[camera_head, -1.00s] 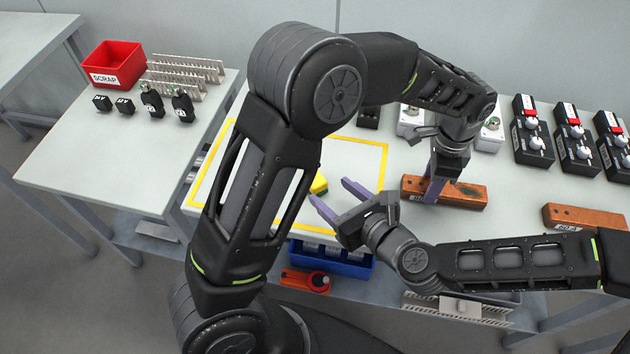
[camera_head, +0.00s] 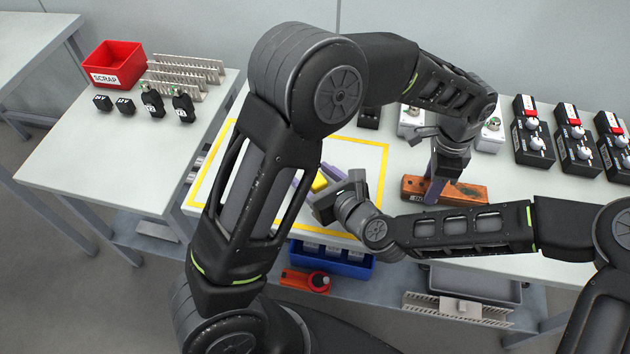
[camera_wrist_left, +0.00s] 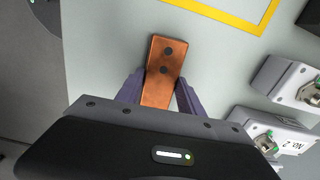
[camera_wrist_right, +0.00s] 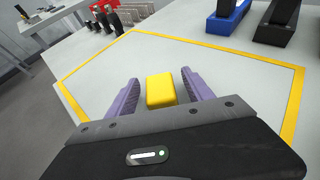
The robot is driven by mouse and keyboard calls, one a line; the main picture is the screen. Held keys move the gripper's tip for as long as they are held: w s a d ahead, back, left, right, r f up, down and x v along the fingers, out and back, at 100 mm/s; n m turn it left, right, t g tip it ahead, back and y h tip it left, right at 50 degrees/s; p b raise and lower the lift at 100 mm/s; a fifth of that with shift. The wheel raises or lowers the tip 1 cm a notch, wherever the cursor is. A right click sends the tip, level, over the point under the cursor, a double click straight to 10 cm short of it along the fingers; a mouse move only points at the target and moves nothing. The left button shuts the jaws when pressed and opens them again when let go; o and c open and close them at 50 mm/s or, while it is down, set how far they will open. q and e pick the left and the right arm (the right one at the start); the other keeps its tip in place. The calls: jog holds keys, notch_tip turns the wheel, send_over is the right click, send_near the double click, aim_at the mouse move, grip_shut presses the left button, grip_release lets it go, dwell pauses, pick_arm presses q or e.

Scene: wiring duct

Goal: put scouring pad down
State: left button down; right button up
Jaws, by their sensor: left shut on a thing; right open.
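A small yellow block, which looks like the scouring pad (camera_head: 320,182), sits on the table inside the yellow tape outline. It also shows in the right wrist view (camera_wrist_right: 160,90). My right gripper (camera_wrist_right: 155,95) is open, with its purple fingers on either side of the pad and gaps beside it. In the head view my right gripper (camera_head: 318,180) reaches in from the right. My left gripper (camera_head: 436,188) is shut on an orange-brown block (camera_head: 468,193) with dark holes, right of the outline. The left wrist view shows the block (camera_wrist_left: 163,70) between the fingers.
The yellow tape outline (camera_head: 385,165) encloses mostly bare table. Black boxes with knobs (camera_head: 533,140) stand at the back right. A red scrap bin (camera_head: 113,65) is on the left table. A blue bin (camera_head: 335,262) sits below the front edge. My left arm hides part of the outline.

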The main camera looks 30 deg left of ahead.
jog(key=x, duration=0.2)
jog(key=shift+w+a+f, duration=0.1)
jog(key=shift+a+f, duration=0.05)
jog(key=shift+a, duration=0.05)
jog(key=shift+c, duration=0.2)
grip_shut()
dwell(0.7)
notch_tip(320, 180, up, 10)
dwell(0.5)
dwell(0.5)
